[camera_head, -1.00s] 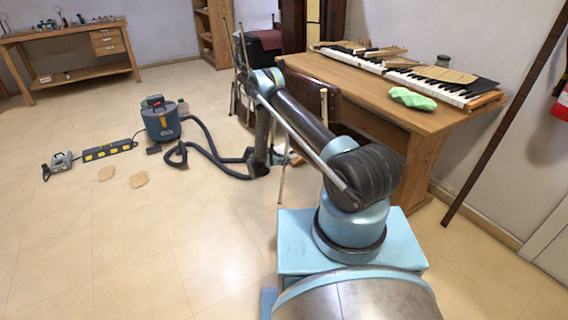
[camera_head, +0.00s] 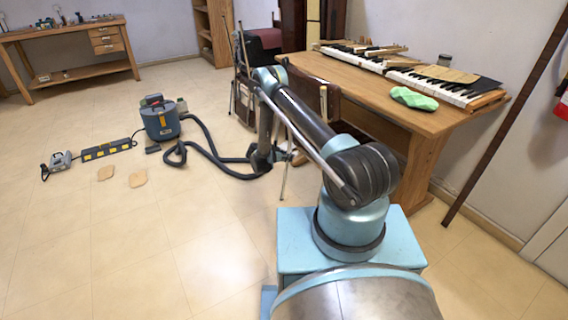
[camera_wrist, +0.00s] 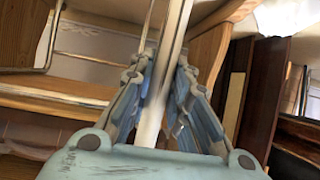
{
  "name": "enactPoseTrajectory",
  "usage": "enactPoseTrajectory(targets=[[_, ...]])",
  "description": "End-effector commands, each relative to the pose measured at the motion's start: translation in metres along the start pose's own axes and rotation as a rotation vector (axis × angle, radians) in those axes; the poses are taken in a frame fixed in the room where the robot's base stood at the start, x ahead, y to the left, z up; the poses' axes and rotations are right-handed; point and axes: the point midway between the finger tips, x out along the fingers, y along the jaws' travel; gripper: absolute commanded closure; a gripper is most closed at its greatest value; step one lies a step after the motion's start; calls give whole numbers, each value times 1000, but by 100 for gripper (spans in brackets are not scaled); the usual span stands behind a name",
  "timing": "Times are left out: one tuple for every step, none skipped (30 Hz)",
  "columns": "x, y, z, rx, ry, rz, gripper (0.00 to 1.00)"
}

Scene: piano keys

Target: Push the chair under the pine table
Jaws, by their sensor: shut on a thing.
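The chair (camera_head: 326,103) has brown panels and thin metal tube legs. It stands at the near long side of the pine table (camera_head: 330,72), partly hidden behind my arm in the head view. In the wrist view, the two blue fingers of my gripper (camera_wrist: 158,105) are closed around a pale metal tube (camera_wrist: 152,122), which looks like part of the chair frame. In the head view my gripper is low beside the chair, and its fingertips cannot be made out. Wooden surfaces and legs show behind the tube in the wrist view.
A blue vacuum cleaner (camera_head: 161,122) stands left, its black hose (camera_head: 205,151) running across the floor towards my lowered arm. A power strip (camera_head: 108,150) lies further left. Piano keys (camera_head: 440,88) and a green cloth (camera_head: 413,98) lie on the table. The left foreground floor is clear.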

Motion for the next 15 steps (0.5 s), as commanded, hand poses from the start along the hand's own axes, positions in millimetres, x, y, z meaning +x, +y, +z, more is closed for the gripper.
enactPoseTrajectory(targets=[[2,2,-3,0,4,4,100],[2,3,-3,0,4,4,100],[3,3,-4,-1,4,3,100],[3,3,-4,-1,4,3,100],[3,3,-4,-1,4,3,100],[3,3,-4,-1,4,3,100],[3,3,-4,-1,4,3,100],[4,3,-4,-1,4,2,100],[4,3,-4,-1,4,2,100],[5,2,-5,-1,4,2,100],[6,2,-5,-1,4,3,100],[7,2,-6,-1,4,3,100],[8,1,-7,-1,3,3,100],[10,0,-8,-1,3,4,100],[12,0,-9,-1,3,4,100]])
